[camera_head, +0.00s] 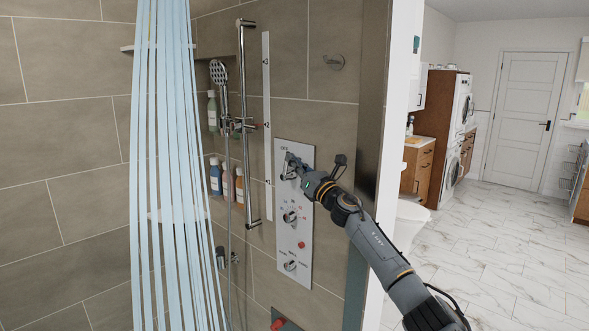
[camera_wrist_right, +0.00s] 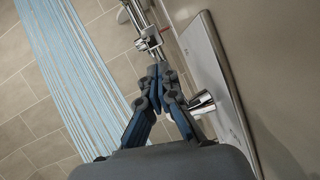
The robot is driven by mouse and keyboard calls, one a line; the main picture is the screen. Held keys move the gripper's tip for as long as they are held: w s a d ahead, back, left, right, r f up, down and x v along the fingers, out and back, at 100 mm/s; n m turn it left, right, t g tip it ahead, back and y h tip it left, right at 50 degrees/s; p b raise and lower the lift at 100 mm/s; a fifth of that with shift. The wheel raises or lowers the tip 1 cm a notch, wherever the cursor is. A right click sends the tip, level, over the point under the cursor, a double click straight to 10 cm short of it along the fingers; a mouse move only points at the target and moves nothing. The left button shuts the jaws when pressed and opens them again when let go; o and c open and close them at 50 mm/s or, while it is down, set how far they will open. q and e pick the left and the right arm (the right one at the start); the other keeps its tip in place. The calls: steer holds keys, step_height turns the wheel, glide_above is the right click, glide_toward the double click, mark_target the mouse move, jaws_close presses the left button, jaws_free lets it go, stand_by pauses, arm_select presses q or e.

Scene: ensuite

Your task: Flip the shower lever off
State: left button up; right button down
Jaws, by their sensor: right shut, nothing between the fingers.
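The white shower control panel (camera_head: 282,205) is on the tiled wall in the head view, and its face shows edge-on in the wrist view (camera_wrist_right: 215,62). A chrome lever (camera_wrist_right: 202,103) sticks out from the panel beside my right gripper's fingers in the wrist view. In the head view the panel's top control is largely hidden by my gripper. My right gripper (camera_head: 292,163) is shut and empty at the upper part of the panel. Its closed fingertips (camera_wrist_right: 158,72) show in the wrist view; I cannot tell whether they touch the lever. My left gripper is not in view.
Pale blue water streams (camera_head: 170,150) fall left of the panel. A hand shower (camera_head: 219,75) hangs by a vertical rail (camera_head: 246,130), with bottles (camera_head: 227,184) on a niche shelf behind. Lower panel knobs (camera_head: 290,217) are clear. A wall edge (camera_head: 368,120) stands right of the panel.

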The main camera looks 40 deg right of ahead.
steer(key=shift+w+d+r+b, duration=0.1)
steer(key=shift+w+r+b, duration=0.3)
steer(key=shift+w+r, duration=0.4)
steer(key=shift+w+f, duration=0.1)
stand_by(0.3)
